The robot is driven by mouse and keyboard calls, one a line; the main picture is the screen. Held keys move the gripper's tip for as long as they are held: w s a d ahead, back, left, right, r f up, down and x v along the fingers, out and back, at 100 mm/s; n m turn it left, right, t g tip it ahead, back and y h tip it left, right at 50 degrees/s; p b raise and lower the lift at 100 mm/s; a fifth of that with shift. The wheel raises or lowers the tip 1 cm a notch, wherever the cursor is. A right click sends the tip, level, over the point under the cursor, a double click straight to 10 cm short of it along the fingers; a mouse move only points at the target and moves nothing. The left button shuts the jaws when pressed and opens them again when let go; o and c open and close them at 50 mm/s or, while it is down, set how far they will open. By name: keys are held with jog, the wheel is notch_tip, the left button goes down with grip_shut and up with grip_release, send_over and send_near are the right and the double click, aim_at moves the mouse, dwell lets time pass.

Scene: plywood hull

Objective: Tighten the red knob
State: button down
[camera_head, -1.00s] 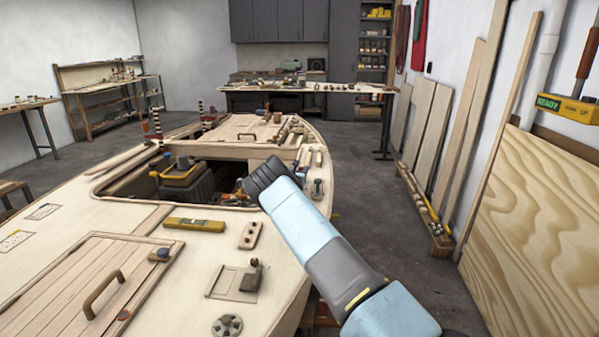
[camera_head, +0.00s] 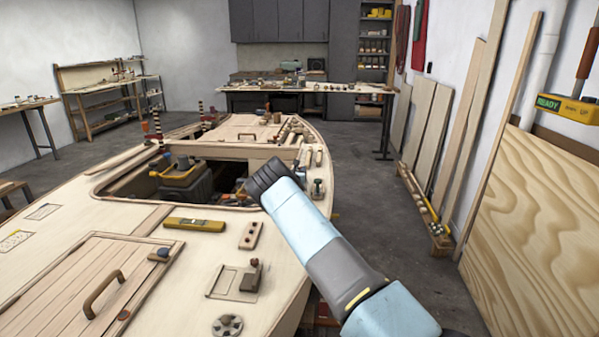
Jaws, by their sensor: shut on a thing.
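My arm reaches from the lower right to the edge of the hatch opening in the plywood hull, ending in view at a dark ribbed joint. My gripper does not show; it is hidden past that joint. I cannot make out the red knob in this view. Inside the opening (camera_head: 140,188) sits a grey engine-like block (camera_head: 200,186) with a yellow top (camera_head: 180,176). Small parts lie in shadow to its right, partly behind my arm, too small to tell apart.
A yellow level (camera_head: 195,224) lies on the deck in front of the opening. A wooden block with holes (camera_head: 250,235), a small latch (camera_head: 250,276) and a round fitting (camera_head: 227,325) are near my arm. A plywood sheet (camera_head: 535,230) leans at the right.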

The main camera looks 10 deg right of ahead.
jog(key=shift+w+a+r+m+g+h, duration=0.15)
jog(key=shift+m+g+h, duration=0.2)
jog(key=shift+h, duration=0.25)
jog(key=shift+a+r+m+g+h, duration=0.1)
jog(key=shift+m+g+h, duration=0.15)
jog(key=shift+m+h, duration=0.3)
jog(key=shift+w+a+m+g+h, duration=0.15)
jog(key=shift+m+g+h, duration=0.45)
jog(key=shift+h, duration=0.15)
jog(key=shift+w+a+m+g+h, duration=0.1)
jog(key=shift+m+g+h, duration=0.4)
jog(key=shift+g+h, duration=0.15)
jog(key=shift+h, duration=0.25)
jog(key=shift+a+f+m+g, duration=0.1)
jog(key=shift+m+g, duration=0.2)
jog(key=shift+g, duration=0.05)
jog(key=c, duration=0.9)
grip_release()
jog(key=shift+f, duration=0.1)
jog(key=shift+o, duration=0.2)
jog(key=shift+s, duration=0.1)
